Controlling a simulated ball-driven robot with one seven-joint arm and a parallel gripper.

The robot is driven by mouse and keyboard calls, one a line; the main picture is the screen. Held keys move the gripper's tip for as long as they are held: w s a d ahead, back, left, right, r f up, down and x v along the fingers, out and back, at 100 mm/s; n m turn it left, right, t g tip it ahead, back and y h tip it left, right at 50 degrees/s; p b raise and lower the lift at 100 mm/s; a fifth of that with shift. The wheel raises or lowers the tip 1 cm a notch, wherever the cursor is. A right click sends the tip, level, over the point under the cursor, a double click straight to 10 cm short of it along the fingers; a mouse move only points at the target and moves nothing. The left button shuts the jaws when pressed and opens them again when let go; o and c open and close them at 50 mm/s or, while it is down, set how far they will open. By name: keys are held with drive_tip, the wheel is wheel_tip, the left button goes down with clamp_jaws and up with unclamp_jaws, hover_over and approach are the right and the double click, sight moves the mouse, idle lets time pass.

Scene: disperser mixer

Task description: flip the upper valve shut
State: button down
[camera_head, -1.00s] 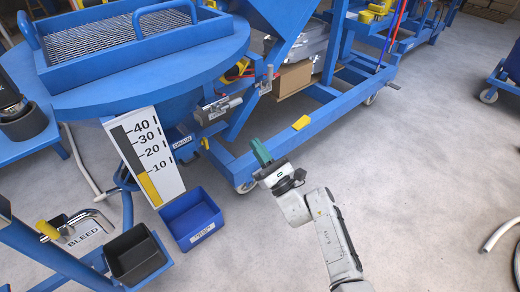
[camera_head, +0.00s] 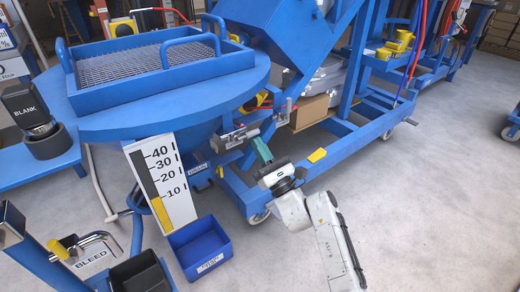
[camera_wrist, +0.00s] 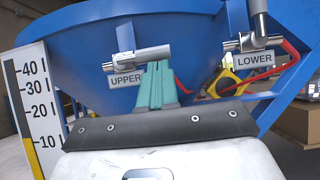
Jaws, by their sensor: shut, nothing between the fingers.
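The upper valve (camera_wrist: 137,60) is a silver fitting on the blue tank, above a label reading UPPER. Its bar-shaped handle lies roughly sideways in the wrist view. In the head view the upper valve (camera_head: 234,138) is on the tank's side, left of my gripper (camera_head: 262,150). My gripper's teal fingers (camera_wrist: 157,85) are shut and empty. Their tips appear at the underside of the handle's right part in the wrist view. I cannot tell whether they touch it. The lower valve (camera_wrist: 252,40), labelled LOWER, is to the right with its handle upright.
A red hose (camera_wrist: 290,60) and a yellow part (camera_wrist: 228,82) lie right of the upper valve. A level gauge (camera_head: 162,182) stands on the left. A blue bin (camera_head: 200,246) and a bleed lever (camera_head: 95,240) are lower left.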

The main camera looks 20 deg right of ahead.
drive_tip(key=shift+d+r+n+g+y, duration=0.15)
drive_tip(key=shift+r+n+g+y, duration=0.1)
drive_tip(key=shift+n+y, duration=0.45)
drive_tip(key=shift+d+r+n+g+y, duration=0.1)
drive_tip(key=shift+r+n+g+y, duration=0.15)
drive_tip(key=shift+n+y, duration=0.45)
wheel_tip(320, 180, up, 8)
drive_tip(key=a+n+g+y+p, duration=0.2)
drive_tip(key=n+g+p, duration=0.6)
drive_tip(key=n, duration=1.4)
drive_tip(key=shift+s+a+f+g+y+p, duration=0.25)
drive_tip(key=shift+g+y, duration=0.85)
drive_tip(key=shift+g, duration=0.6)
